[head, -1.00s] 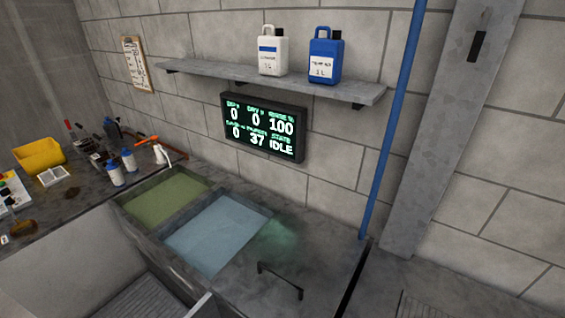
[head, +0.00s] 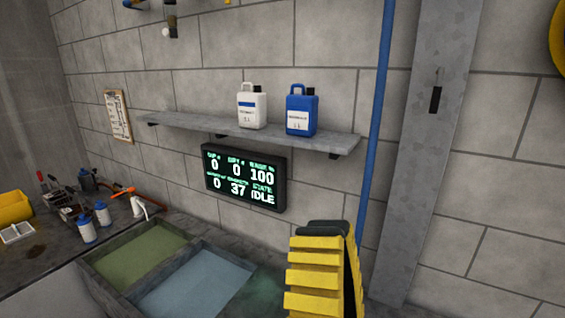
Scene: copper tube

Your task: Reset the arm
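A yellow ribbed part with a dark rounded cap (head: 320,270) stands upright at the bottom of the head view, right of centre. It looks like the end of my arm, my gripper, seen from one side. I cannot make out two separate fingertips, so whether it is open or shut does not show. Nothing held is visible. The rest of the arm is below the picture's edge. It hides part of the bench and wall behind it.
Two basins, one green (head: 140,254) and one pale blue (head: 195,288), lie left of the yellow part. A display (head: 244,178) reads IDLE. A shelf (head: 335,143) holds a white jug (head: 252,108) and a blue jug (head: 301,113). A blue pipe (head: 378,110) rises behind.

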